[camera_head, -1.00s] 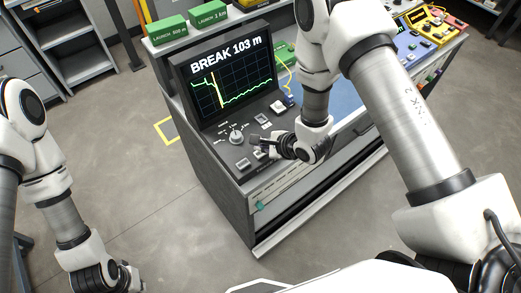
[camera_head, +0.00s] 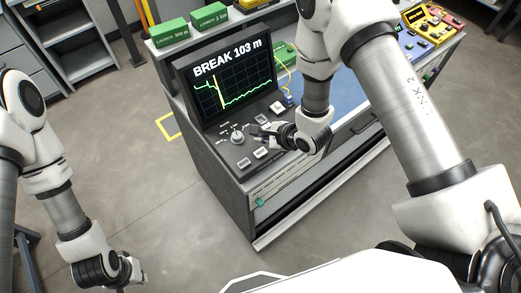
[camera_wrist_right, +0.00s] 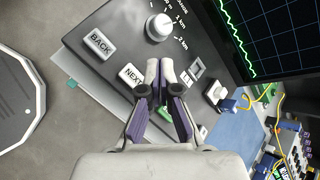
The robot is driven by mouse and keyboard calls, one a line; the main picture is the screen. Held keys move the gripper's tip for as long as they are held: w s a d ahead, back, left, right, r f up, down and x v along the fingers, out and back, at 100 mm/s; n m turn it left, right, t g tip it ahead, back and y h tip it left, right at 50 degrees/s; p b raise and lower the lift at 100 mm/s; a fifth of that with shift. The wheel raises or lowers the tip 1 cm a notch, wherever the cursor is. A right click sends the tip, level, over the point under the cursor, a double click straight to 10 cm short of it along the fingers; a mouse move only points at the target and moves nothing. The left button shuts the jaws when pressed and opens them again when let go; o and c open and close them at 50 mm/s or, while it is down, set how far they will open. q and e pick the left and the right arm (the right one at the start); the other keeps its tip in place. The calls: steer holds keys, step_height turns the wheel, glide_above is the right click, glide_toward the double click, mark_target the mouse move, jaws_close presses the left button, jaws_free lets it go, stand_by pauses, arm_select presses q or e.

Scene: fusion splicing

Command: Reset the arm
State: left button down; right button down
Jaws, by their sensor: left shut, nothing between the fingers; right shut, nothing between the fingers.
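My right gripper (camera_head: 262,132) is shut and empty above the control panel of the dark test console (camera_head: 215,175). In the right wrist view its two fingertips (camera_wrist_right: 160,70) are together, between the NEXT button (camera_wrist_right: 131,76) and another grey button (camera_wrist_right: 191,67). I cannot tell whether it touches the panel. My left gripper (camera_head: 135,275) is low at the lower left, away from the console, over the floor. Its fingers are small and partly cut off by the frame edge.
The console screen (camera_head: 233,80) reads BREAK 103 m. A round knob (camera_head: 237,138) and a BACK button (camera_wrist_right: 99,41) are on the panel. Green LAUNCH boxes (camera_head: 168,32) stand behind on a shelf. A blue mat (camera_head: 346,92) lies to the right.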

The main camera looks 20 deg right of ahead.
steer(key=shift+f, duration=0.1)
stand_by(0.4)
steer(key=shift+m+g+h, duration=0.3)
steer(key=shift+m+g, duration=0.2)
steer(key=shift+g, duration=0.1)
steer(key=s+f+b, duration=0.1)
steer(key=f, duration=0.1)
steer(key=s+d+f+b, duration=0.1)
steer(key=s+f+b, duration=0.1)
steer(key=f, duration=0.1)
steer(key=s+f+b, duration=0.1)
steer(key=f, duration=0.2)
steer(key=shift+s+d+f+b, duration=0.2)
steer(key=shift+s+f+b, duration=0.05)
steer(key=shift+s+b, duration=0.15)
steer(key=s+d+f+n+g+h+b, duration=0.1)
steer(key=s+d+f+n+g, duration=0.1)
steer(key=s+n, duration=0.5)
steer(key=s+d+f+n+g+h+b, duration=0.1)
steer(key=s+d+f+n+g, duration=0.1)
steer(key=s+n, duration=0.5)
steer(key=s+d+f+n+g+h+b, duration=0.2)
steer(key=s+d+f+n, duration=0.2)
steer(key=s+n, duration=0.3)
steer(key=shift+s+f+g, duration=0.3)
steer(key=shift+s+f, duration=0.05)
steer(key=shift+f, duration=0.1)
steer(key=shift+d, duration=0.1)
